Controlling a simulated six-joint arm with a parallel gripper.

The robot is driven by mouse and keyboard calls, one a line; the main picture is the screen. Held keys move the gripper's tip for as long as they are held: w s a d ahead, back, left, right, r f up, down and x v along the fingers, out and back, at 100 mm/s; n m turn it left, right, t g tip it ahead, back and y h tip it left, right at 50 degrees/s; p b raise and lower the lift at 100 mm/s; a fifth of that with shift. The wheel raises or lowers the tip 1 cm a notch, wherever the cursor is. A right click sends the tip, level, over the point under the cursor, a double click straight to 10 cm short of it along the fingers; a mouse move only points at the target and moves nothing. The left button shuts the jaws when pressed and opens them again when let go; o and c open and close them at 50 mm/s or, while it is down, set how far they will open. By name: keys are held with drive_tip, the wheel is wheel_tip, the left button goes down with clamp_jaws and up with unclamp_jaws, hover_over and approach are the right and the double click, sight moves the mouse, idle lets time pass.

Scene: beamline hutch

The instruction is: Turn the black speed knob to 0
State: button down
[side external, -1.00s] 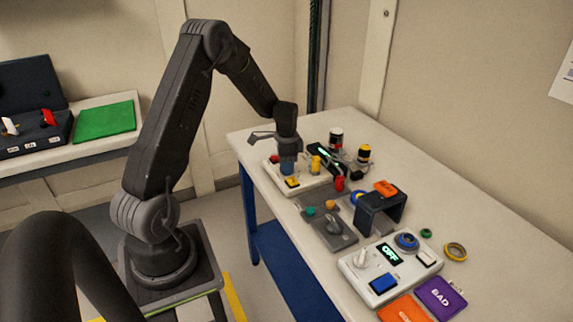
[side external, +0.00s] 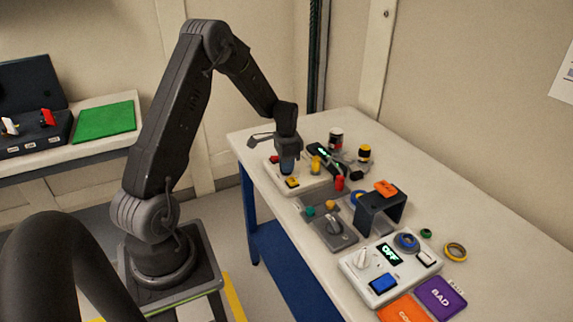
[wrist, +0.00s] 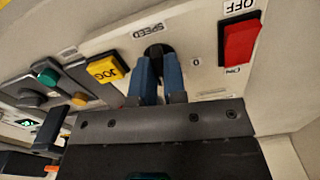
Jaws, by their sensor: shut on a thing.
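The black speed knob (wrist: 157,49) shows in the wrist view, just below the upside-down SPEED label on a white control panel (wrist: 200,70). My gripper (wrist: 159,64) has its two blue fingers on either side of the knob and is shut on it. The fingers hide most of the knob, and I cannot read its pointer. In the side view my gripper (side external: 287,169) is low over the panel at the far left of the table, and the knob is hidden there.
In the wrist view a red rocker switch (wrist: 240,42) is right of the knob and a yellow JOG button (wrist: 106,69) is left. A grey fixture (side external: 333,228), dark bridge-shaped block (side external: 381,212) and white OFF-display box (side external: 372,266) stand nearer. The table's right side is mostly clear.

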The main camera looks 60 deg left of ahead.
drive_tip(key=n, duration=1.3)
drive_tip(key=shift+n, duration=0.3)
idle(0.4)
drive_tip(key=c, duration=1.2)
unclamp_jaws()
wheel_tip(320, 180, up, 14)
drive_tip(key=shift+f, duration=0.1)
